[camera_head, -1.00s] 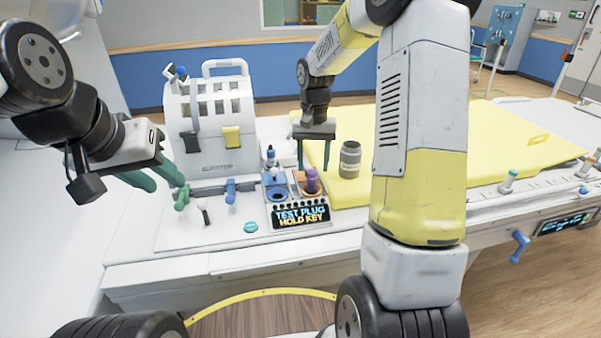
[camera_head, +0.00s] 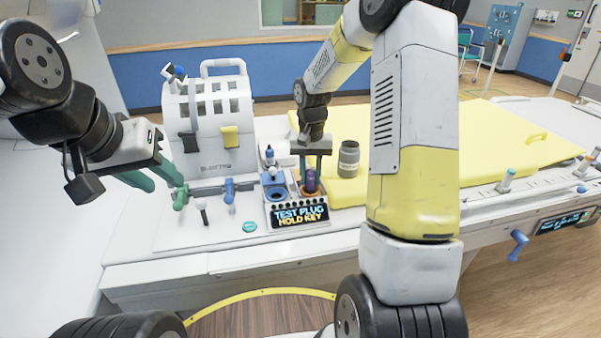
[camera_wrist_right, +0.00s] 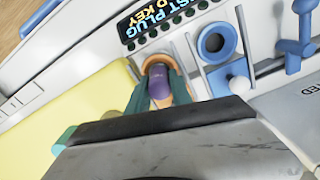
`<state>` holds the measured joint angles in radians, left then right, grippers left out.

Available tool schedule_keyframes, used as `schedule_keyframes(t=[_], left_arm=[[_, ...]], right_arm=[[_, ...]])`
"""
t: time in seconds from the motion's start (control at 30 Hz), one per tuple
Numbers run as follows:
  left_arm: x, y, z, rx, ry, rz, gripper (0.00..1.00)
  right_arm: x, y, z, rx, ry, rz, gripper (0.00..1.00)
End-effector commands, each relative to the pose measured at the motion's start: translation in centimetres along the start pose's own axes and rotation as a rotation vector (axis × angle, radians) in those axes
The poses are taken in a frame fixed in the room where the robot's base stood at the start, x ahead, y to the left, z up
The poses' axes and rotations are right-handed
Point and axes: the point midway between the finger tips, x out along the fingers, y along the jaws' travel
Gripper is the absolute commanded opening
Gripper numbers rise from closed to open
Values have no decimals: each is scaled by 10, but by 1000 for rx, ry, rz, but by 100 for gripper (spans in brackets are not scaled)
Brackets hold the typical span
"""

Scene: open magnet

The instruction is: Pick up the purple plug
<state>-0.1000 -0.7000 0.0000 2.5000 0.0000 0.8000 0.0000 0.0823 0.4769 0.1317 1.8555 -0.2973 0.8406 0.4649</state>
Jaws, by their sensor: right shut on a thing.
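The purple plug (camera_head: 310,181) stands upright in the orange-ringed socket (camera_head: 313,193) of the test box, right of the blue-ringed socket. My right gripper (camera_head: 314,172) points straight down over it, with its green fingers on either side of the plug. In the right wrist view the plug (camera_wrist_right: 158,82) sits between the two fingertips (camera_wrist_right: 160,92), and the gripper is shut on it. The plug's lower end is hidden in the socket. My left gripper (camera_head: 158,180) hangs at the left above the console, its green fingers apart and empty.
The test box has a lit sign (camera_head: 300,214) and a blue socket (camera_head: 277,193) with a blue-and-white plug behind it. A grey jar (camera_head: 349,159) stands to the right on the yellow pad (camera_head: 440,150). Blue and green handles are at the left. A white rack (camera_head: 210,125) stands behind.

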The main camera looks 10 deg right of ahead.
Motion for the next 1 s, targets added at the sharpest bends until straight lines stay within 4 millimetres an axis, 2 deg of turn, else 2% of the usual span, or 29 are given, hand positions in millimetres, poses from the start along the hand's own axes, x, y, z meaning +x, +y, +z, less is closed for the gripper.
schedule_keyframes(t=[0.27,0.37,0.53,1.0], left_arm=[[0,0,0,0,0,0,36],[0,0,0,0,0,0,36],[0,0,0,0,0,0,36],[0,0,0,0,0,0,36]], right_arm=[[-4,0,0,0,1,0,0],[-13,0,0,0,2,0,0],[-38,0,-1,1,5,-1,0],[-46,20,104,0,1,0,0]])
